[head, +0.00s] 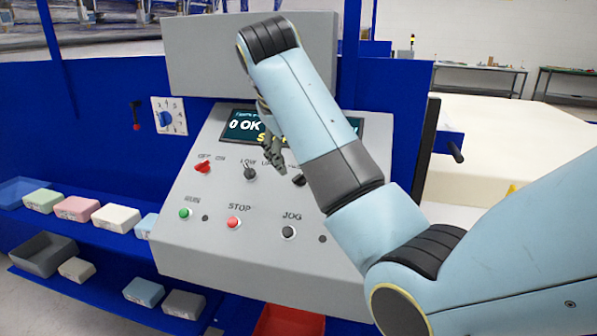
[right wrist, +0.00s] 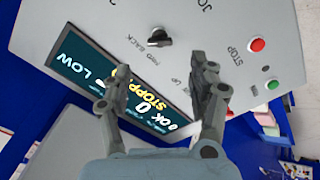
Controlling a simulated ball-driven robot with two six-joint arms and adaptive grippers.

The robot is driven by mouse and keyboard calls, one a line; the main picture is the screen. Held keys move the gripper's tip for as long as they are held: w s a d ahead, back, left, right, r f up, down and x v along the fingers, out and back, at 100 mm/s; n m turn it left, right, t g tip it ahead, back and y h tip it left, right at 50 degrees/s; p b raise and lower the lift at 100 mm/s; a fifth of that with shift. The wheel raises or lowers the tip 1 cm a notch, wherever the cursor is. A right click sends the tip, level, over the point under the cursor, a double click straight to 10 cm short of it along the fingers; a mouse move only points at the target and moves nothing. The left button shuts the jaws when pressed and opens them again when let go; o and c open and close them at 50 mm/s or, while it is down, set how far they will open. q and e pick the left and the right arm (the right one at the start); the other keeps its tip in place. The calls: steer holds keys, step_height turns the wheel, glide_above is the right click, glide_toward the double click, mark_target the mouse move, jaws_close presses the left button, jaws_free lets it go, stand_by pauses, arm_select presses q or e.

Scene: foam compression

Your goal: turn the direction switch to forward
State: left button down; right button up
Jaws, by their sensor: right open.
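The direction switch is a black rotary knob (right wrist: 159,38) with FWD and BACK lettering beside it in the right wrist view. In the head view the knob (head: 299,180) sits on the sloped grey console, right of the LOW/UP knob, with its label partly hidden by my arm. I cannot tell which word it points at. My right gripper (head: 274,150) hangs over the console in front of the screen. In the right wrist view its fingers (right wrist: 160,68) are spread and empty, with the knob beyond the tips and apart from them. My left gripper is not in view.
The console (head: 180,240) also carries a red switch (head: 203,167), a LOW/UP knob (head: 250,173), a green button (head: 185,213), a red STOP button (head: 233,223) and a JOG knob (head: 288,232). A screen (head: 240,126) is behind my gripper. Foam blocks (head: 75,208) lie on blue shelves at left.

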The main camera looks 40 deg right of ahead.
mark_target(299, 175)
steer(key=p+x, duration=0.1)
steer(key=x, duration=0.7)
steer(key=shift+w+d+f, duration=0.1)
steer(key=shift+f, duration=0.1)
steer(key=shift+c, duration=0.3)
steer(key=c, duration=1.1)
